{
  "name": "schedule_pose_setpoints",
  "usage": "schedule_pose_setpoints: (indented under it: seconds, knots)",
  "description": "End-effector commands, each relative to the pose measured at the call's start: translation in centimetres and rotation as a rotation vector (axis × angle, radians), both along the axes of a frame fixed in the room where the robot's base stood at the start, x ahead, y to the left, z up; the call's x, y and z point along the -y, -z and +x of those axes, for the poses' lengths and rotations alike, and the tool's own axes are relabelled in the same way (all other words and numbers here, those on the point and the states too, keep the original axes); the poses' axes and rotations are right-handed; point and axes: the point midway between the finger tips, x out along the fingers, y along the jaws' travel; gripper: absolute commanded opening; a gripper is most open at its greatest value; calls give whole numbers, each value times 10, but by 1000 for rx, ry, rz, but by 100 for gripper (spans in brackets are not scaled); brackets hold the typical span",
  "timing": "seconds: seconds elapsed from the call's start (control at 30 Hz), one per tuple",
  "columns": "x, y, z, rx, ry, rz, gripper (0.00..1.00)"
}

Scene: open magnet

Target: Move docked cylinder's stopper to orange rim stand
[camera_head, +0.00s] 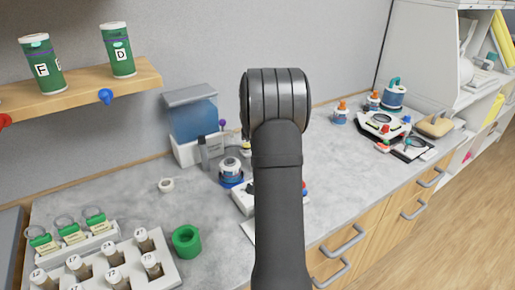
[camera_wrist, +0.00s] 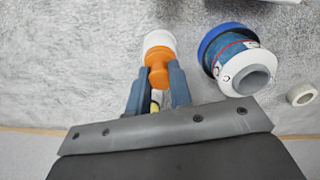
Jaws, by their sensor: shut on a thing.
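In the wrist view my gripper (camera_wrist: 156,85) is shut on an orange stopper (camera_wrist: 158,68) with a white end pointing away from the fingers. A white and blue cylinder (camera_wrist: 230,62) marked C stands beside it with a grey open top and a blue base; the two are apart. In the head view this cylinder (camera_head: 231,166) stands just left of my arm, which hides my gripper and the stopper. I cannot pick out a stand with an orange rim. A small yellow thing shows between the fingers, too hidden to name.
A white ring (camera_head: 166,185) lies left of the cylinder. A blue tank (camera_head: 193,120) and a grey bottle (camera_head: 211,147) stand behind it. Orange-topped containers (camera_head: 341,113) stand back right.

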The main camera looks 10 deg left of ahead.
Motion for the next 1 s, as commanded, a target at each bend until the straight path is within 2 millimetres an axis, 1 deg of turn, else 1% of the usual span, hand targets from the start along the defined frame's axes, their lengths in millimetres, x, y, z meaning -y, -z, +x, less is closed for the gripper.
schedule_pose_setpoints:
  seconds: [0.1,0.13,0.23,0.5,0.63,0.77,1.0]
  knots:
    - [0,4,0,0,0,0,0]
    - [0,4,0,0,0,0,21]
    - [0,4,0,0,0,0,41]
    - [0,3,0,0,0,0,41]
    - [0,-5,0,1,0,0,41]
    - [0,-26,1,4,0,1,41]
    - [0,-80,1,4,0,1,41]
